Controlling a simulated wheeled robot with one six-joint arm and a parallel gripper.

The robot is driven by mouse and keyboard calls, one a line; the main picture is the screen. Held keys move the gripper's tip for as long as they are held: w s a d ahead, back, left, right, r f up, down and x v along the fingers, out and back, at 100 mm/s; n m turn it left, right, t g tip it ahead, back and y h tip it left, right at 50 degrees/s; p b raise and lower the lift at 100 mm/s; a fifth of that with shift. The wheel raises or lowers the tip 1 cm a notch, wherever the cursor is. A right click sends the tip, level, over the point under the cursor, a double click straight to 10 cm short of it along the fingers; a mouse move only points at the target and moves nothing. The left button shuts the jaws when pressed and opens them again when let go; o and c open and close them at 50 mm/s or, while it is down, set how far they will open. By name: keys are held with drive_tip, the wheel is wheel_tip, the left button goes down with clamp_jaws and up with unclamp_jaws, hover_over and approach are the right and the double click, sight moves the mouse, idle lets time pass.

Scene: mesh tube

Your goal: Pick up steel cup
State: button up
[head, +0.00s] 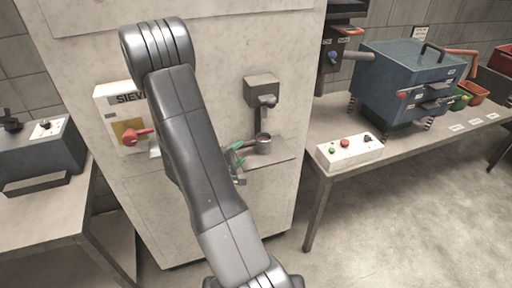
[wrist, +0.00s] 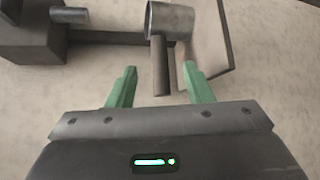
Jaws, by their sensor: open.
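The steel cup (head: 263,142) is a small grey metal cup standing on a ledge on the front of the tall pale cabinet. My gripper (head: 237,156) is just left of the cup in the head view, partly hidden by my arm. In the wrist view my gripper (wrist: 161,82) shows two green fingers spread apart, with the end of the dark bar near the gap. Nothing is held.
A grey box with a spout (head: 262,91) juts from the cabinet above the cup. A SIEVE panel with a red knob (head: 138,136) is to the left. A table (head: 320,185) with a control box (head: 349,151) and a blue machine (head: 408,75) stands right.

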sight(246, 146)
drive_tip(key=shift+w+f, duration=0.25)
drive_tip(key=shift+w, duration=0.8)
drive_tip(key=shift+p+x, duration=0.9)
drive_tip(key=shift+x, duration=2)
drive_tip(key=shift+s+d, duration=0.1)
drive_tip(key=shift+d, duration=0.1)
clamp_jaws()
